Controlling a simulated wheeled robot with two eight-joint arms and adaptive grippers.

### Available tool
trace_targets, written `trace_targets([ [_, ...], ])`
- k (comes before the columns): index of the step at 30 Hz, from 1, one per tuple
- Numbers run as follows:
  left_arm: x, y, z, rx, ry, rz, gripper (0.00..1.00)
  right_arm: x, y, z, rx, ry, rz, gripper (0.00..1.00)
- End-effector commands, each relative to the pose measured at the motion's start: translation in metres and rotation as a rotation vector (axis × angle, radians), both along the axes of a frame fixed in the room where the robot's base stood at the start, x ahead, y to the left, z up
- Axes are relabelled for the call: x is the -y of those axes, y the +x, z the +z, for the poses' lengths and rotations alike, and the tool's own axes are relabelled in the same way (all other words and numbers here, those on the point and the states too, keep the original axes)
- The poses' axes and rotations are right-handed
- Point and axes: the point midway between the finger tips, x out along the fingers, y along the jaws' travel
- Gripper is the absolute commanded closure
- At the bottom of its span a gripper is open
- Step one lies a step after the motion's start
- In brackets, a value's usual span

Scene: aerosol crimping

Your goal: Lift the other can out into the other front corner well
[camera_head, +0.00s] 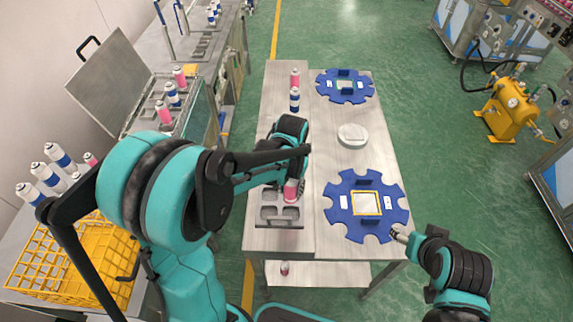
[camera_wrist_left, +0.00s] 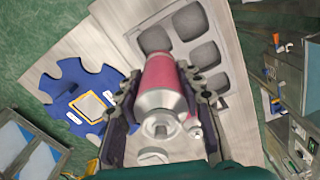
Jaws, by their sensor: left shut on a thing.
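A pink can with a silvery end (camera_head: 291,191) is at the back right of the grey tray with wells (camera_head: 266,224). My left gripper (camera_wrist_left: 163,95) is shut on the pink can, which also shows in the left wrist view (camera_wrist_left: 160,75). The can overlaps the tray in the picture; I cannot tell whether its base is inside a well. The tray's wells in the wrist view (camera_wrist_left: 227,80) look empty where they show. A second pink and silvery shape partly shows behind the held can. My right gripper (camera_head: 400,233) is by the table's right edge; its jaws are too small to read.
Blue star wheels lie at the near right (camera_head: 335,212) and far right (camera_head: 325,80) of the table. A white round piece (camera_head: 352,135) lies between them. A pink can (camera_head: 295,77) and a blue-and-white can (camera_head: 294,100) stand farther back. A yellow crate (camera_head: 50,262) is at left.

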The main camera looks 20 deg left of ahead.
Motion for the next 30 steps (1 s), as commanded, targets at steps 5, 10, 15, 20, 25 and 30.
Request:
trace_targets([
  [5,0.014,-0.007,0.038,0.000,0.000,-0.010,0.91,0.000,0.000,0.049,0.000,0.000,0.000,0.39],
  [10,0.020,-0.010,0.045,0.000,0.000,-0.013,0.91,0.000,0.000,0.061,0.000,0.000,0.000,0.39],
  [15,0.020,-0.011,0.039,0.000,0.000,-0.013,0.91,0.000,0.000,0.056,0.000,0.000,0.000,0.39],
  [20,0.020,-0.011,0.028,0.000,0.000,-0.013,0.91,0.000,0.000,0.048,0.000,0.000,0.000,0.39],
  [25,0.020,-0.011,0.012,0.000,0.000,-0.013,0.91,0.000,0.000,0.036,0.000,0.000,0.000,0.39],
  [30,0.020,-0.011,-0.006,0.000,0.000,-0.013,0.91,0.000,0.000,0.023,0.000,0.000,0.000,0.39],
])
